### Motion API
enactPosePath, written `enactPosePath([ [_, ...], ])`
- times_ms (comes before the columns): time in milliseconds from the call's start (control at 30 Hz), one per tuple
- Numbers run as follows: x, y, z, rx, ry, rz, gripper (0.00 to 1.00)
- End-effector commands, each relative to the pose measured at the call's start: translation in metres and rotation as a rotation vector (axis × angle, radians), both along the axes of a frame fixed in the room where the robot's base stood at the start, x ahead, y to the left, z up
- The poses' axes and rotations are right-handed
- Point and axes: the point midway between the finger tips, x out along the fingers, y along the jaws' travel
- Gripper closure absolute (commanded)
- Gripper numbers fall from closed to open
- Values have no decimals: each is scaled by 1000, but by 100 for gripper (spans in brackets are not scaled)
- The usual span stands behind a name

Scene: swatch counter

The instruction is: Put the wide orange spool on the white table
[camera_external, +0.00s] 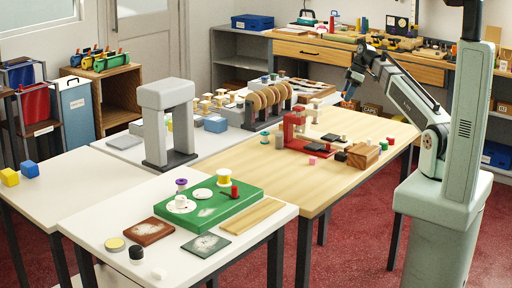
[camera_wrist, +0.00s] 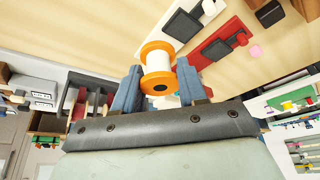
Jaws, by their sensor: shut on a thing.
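The orange spool (camera_wrist: 158,54) has orange flanges and a white wound middle, and it sits between my two fingers in the wrist view. My gripper (camera_wrist: 158,78) is shut on it; the gripper also shows in the external view (camera_external: 350,92), raised over the far right part of the wooden table. I cannot make out the spool in the external view. White tabletops stand at the front (camera_external: 85,223) and at the left (camera_external: 75,172) in the external view.
The front white top bears a green board (camera_external: 245,192) with spools and discs, plus small blocks and plates. A grey arch (camera_external: 153,125) stands behind it. The wooden table (camera_external: 340,180) holds a red device (camera_external: 296,132) and several blocks. The left white top is mostly bare.

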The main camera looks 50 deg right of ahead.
Motion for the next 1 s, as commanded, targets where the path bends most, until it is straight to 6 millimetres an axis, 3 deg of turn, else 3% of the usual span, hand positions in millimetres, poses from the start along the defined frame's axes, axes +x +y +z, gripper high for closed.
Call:
enactPosePath([
  [33,-1,1,-13,1,3,-1,92],
  [200,-1,0,-38,0,2,-1,92],
  [567,0,0,-64,0,2,-1,92],
  [833,0,0,-100,0,2,-1,92],
  [1000,0,0,-112,0,0,-1,92],
])
